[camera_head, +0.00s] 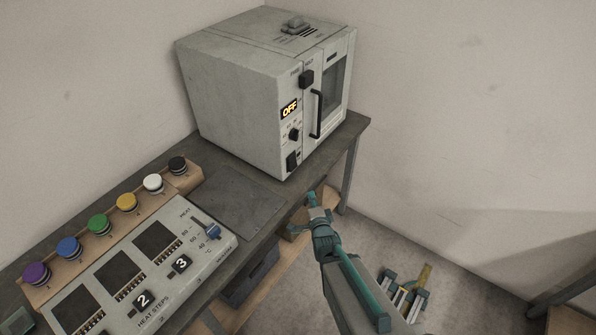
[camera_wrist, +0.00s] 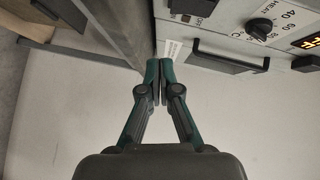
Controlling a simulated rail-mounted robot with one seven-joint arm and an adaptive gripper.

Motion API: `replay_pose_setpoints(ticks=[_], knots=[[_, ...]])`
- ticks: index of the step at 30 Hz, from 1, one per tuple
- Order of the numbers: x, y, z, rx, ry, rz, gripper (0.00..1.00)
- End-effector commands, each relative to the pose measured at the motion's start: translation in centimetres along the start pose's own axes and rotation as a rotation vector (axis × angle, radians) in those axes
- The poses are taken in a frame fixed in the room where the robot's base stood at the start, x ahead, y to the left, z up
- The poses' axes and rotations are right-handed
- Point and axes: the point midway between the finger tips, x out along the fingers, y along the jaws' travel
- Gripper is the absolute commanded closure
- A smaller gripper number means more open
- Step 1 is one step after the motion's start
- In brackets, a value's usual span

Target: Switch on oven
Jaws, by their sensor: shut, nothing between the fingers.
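The grey oven (camera_head: 240,85) stands on the workbench, its door shut. Its lit display (camera_head: 289,109) reads OFF. Below it are a black round dial (camera_head: 294,134) and a black switch (camera_head: 292,161). In the wrist view the dial (camera_wrist: 260,27) has HEAT numbers beside it, and the switch (camera_wrist: 190,7) has an OFF label near it. Part of the lit display (camera_wrist: 308,42) shows at the right edge. My gripper (camera_head: 312,197) is below and in front of the oven front, near the bench edge. Its fingers (camera_wrist: 159,68) are shut and empty, apart from the switch.
The black door handle (camera_head: 316,114) sticks out right of the controls, and also shows in the wrist view (camera_wrist: 230,58). A control panel (camera_head: 118,275) and several coloured buttons on a wooden strip (camera_head: 82,248) occupy the bench's left part. A flat dark plate (camera_head: 235,205) lies before the oven.

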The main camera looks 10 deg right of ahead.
Motion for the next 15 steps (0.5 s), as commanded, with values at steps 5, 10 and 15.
replay_pose_setpoints(ticks=[5,10,15], knots=[[-0.07,-1.5,-0.35,0.103,0.013,-0.07,1.0],[-0.07,-1.46,-0.34,0.123,0.012,-0.069,1.0],[-0.07,-1.44,-0.33,0.122,0.011,-0.068,1.0]])
